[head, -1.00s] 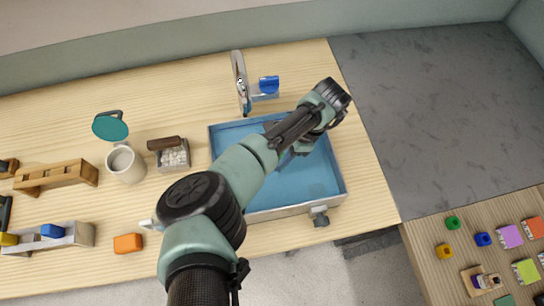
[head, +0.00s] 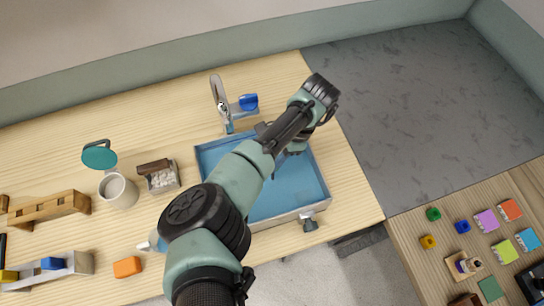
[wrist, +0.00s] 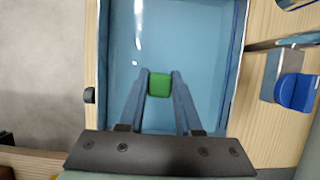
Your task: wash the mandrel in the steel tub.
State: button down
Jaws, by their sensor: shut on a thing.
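The steel tub (head: 315,165) is a rectangular basin with pale metal walls and a blue inside. It also fills the upper middle of the wrist view (wrist: 205,50). My gripper (wrist: 159,78) is over the tub, its two blue-grey fingers shut on a small green block-like end (wrist: 159,86), which I take to be the mandrel's. The rest of the mandrel is hidden below that end. In the head view my arm crosses the tub and hides the fingertips and the held piece.
A curved tap (head: 219,98) and a blue knob (head: 248,102) stand behind the tub. Left of it are a box of white pieces (head: 163,180), a mug (head: 118,191) and an orange block (head: 127,267). A drain fitting (head: 309,223) juts from the tub's front.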

jog(key=shift+r+p, duration=2.4)
jog(key=shift+r, duration=0.45)
notch_tip(320, 180, up, 5)
jog(key=p, duration=0.4)
jog(key=shift+p, duration=0.35)
